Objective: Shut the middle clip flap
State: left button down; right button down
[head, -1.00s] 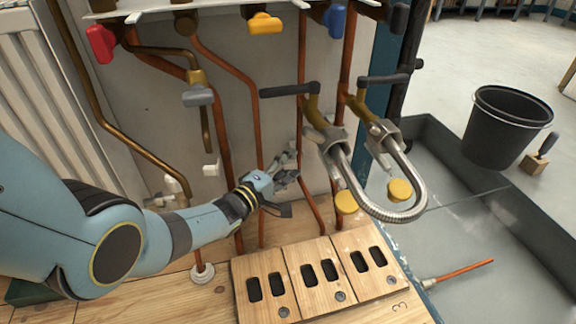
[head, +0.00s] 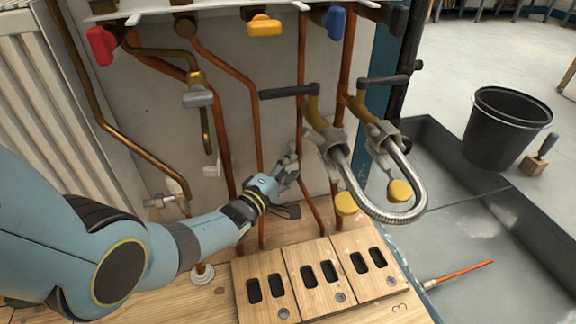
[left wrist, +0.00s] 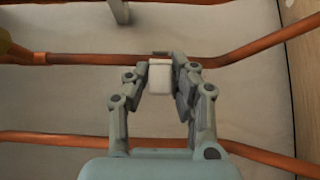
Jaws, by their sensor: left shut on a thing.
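My left gripper (head: 288,168) is at the copper pipe in the middle of the wall. In the left wrist view its fingers (left wrist: 160,88) are closed on both sides of a small white clip (left wrist: 160,76) at a copper pipe (left wrist: 90,59). In the head view the gripper hides this clip, and I cannot tell how its flap stands. Another white clip (head: 212,169) shows on the wall to the left of the gripper. My right gripper is not in view.
A braided hose (head: 390,213) loops out to the right of the gripper, with yellow caps (head: 346,203) close by. Wooden slotted blocks (head: 322,272) lie below. Coloured valve handles, such as the yellow one (head: 264,27), are above. A black bucket (head: 503,130) stands at the right.

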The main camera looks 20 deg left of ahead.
pick_arm(q)
jog(key=n+y, duration=0.1)
jog(key=d+n+y, duration=0.1)
jog(key=y, duration=0.1)
jog(key=shift+t+y, duration=0.3)
jog(key=shift+d+f+n+y, duration=0.1)
jog(key=shift+d+n+y, duration=0.1)
jog(key=shift+n+y, duration=1)
jog(key=shift+d+n+y, duration=0.15)
jog(key=shift+n+y, duration=0.65)
jog(key=shift+y, duration=0.8)
jog(key=shift+n+g+y, duration=0.3)
jog(key=shift+g+y, duration=0.1)
jog(key=shift+y, duration=0.1)
jog(key=c, duration=1.2)
grip_release()
jog(key=shift+w, duration=0.1)
jog(key=shift+o, duration=0.2)
jog(key=shift+a+h, duration=0.1)
jog(key=shift+h, duration=0.4)
